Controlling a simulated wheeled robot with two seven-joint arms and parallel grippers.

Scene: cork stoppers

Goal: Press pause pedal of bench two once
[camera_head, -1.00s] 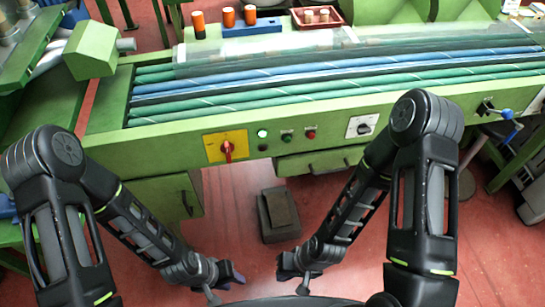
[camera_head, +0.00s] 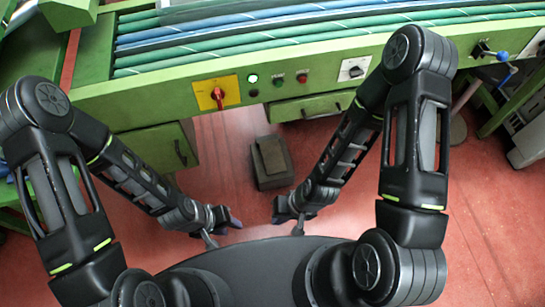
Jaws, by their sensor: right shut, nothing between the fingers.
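A dark grey foot pedal (camera_head: 272,161) with a brownish top plate lies on the red floor in front of the green machine bench (camera_head: 150,101). My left gripper (camera_head: 236,222) hangs low, below and left of the pedal in the picture, apart from it. Its fingers are too small and edge-on to tell open from shut. My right gripper (camera_head: 278,217) is below the pedal, also apart from it, and is shut with nothing in it. No label naming the bench is readable.
The bench front carries a red rotary switch on a yellow plate (camera_head: 217,93), a lit lamp (camera_head: 253,78), buttons, and a black knob (camera_head: 354,70). Drawers (camera_head: 314,107) hang below. A blue-handled lever (camera_head: 502,56) sticks out at right. Red floor is clear around the pedal.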

